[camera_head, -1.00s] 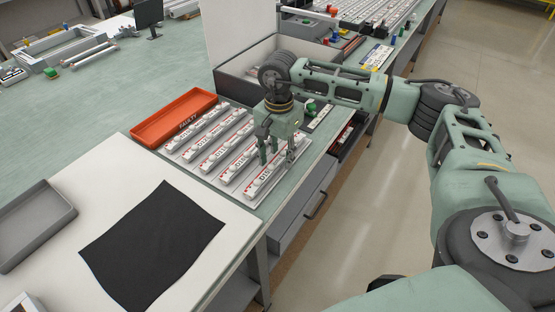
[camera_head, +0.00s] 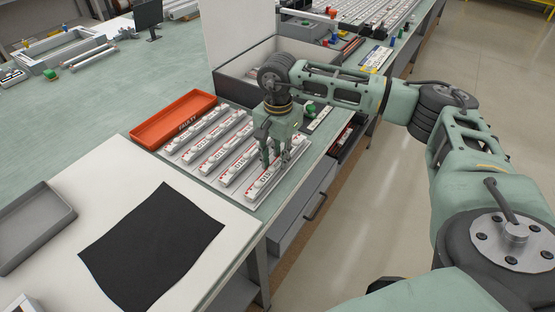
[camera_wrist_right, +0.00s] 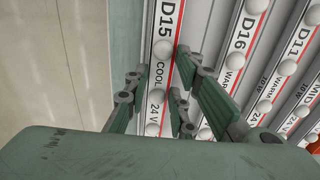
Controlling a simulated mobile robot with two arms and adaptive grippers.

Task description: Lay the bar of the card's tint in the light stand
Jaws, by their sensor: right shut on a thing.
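Several white light bars with red markings lie side by side in a pale rack (camera_head: 172,154) on the bench. My right gripper (camera_head: 276,166) points down over the nearest bar (camera_head: 258,192). In the right wrist view my gripper (camera_wrist_right: 165,92) has its fingers on both sides of this bar, marked D15, COOL and 24 V (camera_wrist_right: 161,68), and is shut on it. The bar appears to be still in its row. Beside it lie a bar marked D16, WARM (camera_wrist_right: 236,50) and one marked D11 (camera_wrist_right: 293,50). I cannot make out the tint card or the light stand for certain. My left gripper is not in view.
An orange tray marked FAULTY (camera_head: 172,122) stands behind the rack. A grey box (camera_head: 235,88) with a white panel is farther back. A black cloth (camera_head: 150,245) and grey tray (camera_head: 30,225) lie in front. Open floor is at the right.

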